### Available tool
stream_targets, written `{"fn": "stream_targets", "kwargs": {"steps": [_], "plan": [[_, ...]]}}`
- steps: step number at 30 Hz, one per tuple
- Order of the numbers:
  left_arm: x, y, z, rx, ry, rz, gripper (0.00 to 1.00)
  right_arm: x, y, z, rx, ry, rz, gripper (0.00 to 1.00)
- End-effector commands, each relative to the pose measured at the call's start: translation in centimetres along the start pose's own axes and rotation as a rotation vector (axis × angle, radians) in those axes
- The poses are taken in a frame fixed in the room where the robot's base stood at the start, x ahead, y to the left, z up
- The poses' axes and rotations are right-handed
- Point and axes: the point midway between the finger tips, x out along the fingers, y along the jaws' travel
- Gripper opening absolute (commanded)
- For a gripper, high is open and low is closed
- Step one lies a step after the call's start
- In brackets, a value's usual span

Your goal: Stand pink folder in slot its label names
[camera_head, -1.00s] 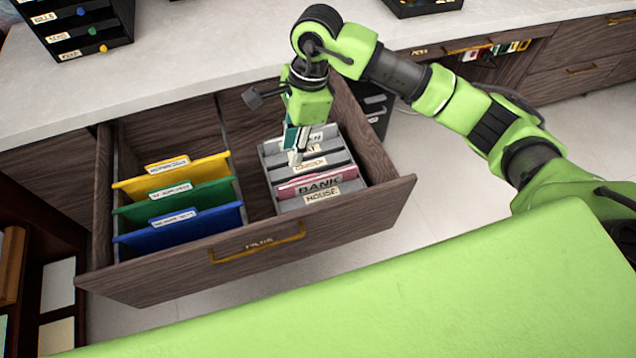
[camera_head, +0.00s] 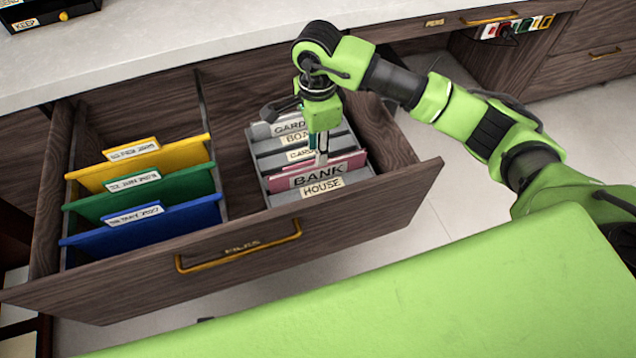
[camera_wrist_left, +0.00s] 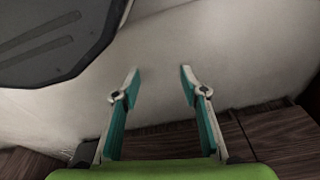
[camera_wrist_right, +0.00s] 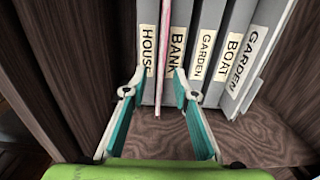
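The pink folder (camera_head: 332,168) stands in the grey file rack (camera_head: 259,165) on the right side of the open drawer. BANK lettering shows at its front in the head view; I cannot tell if it is on the folder. In the right wrist view the folder (camera_wrist_right: 165,40) is a thin edge between the HOUSE label (camera_wrist_right: 147,50) and the BANK label (camera_wrist_right: 177,48). My right gripper (camera_wrist_right: 160,76) is open, its fingers apart on either side of the folder's edge. My left gripper (camera_wrist_left: 160,72) is open and empty, outside the head view.
Further rack labels read GARDEN and BOAT. Yellow (camera_head: 140,166), green (camera_head: 150,192) and blue (camera_head: 150,222) hanging folders fill the drawer's left side. The drawer front (camera_head: 330,232) stands out towards me. The countertop (camera_head: 190,45) lies behind.

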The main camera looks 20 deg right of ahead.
Motion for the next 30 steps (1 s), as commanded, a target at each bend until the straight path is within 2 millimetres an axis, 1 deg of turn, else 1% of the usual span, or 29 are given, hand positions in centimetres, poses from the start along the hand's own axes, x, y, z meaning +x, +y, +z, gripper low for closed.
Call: {"fn": "stream_targets", "kwargs": {"steps": [1, 4, 7, 14, 20, 22, 26, 30], "plan": [[-0.2, 0.0, -0.2, 0.000, 0.004, 0.000, 0.40, 1.3, 0.1, 0.0, 0.000, -0.001, 0.004, 0.26], [-0.6, -0.1, -0.6, -0.001, 0.006, -0.001, 0.40, 2.9, 0.1, 0.1, 0.000, -0.002, 0.003, 0.26], [-0.9, -0.1, -0.9, -0.001, 0.008, -0.001, 0.40, 4.0, 0.0, 0.0, 0.000, -0.001, 0.001, 0.26], [-1.2, -0.1, -1.1, -0.002, 0.009, -0.002, 0.40, 5.2, 0.0, 0.0, -0.001, -0.002, 0.000, 0.26], [-1.5, -0.1, -1.4, -0.002, 0.010, -0.002, 0.40, 8.2, -0.1, -0.1, 0.001, -0.003, 0.003, 0.26], [-2.0, -0.1, -1.7, -0.003, 0.012, -0.002, 0.40, 9.1, -0.1, -0.1, 0.000, -0.002, 0.001, 0.26], [-2.8, -0.1, -2.5, -0.003, 0.025, -0.002, 0.40, 9.7, -0.2, -0.1, -0.001, -0.002, -0.001, 0.26], [-2.8, -0.2, -2.3, -0.004, 0.021, -0.002, 0.40, 9.6, -0.2, -0.2, -0.001, -0.002, -0.001, 0.26]]}}
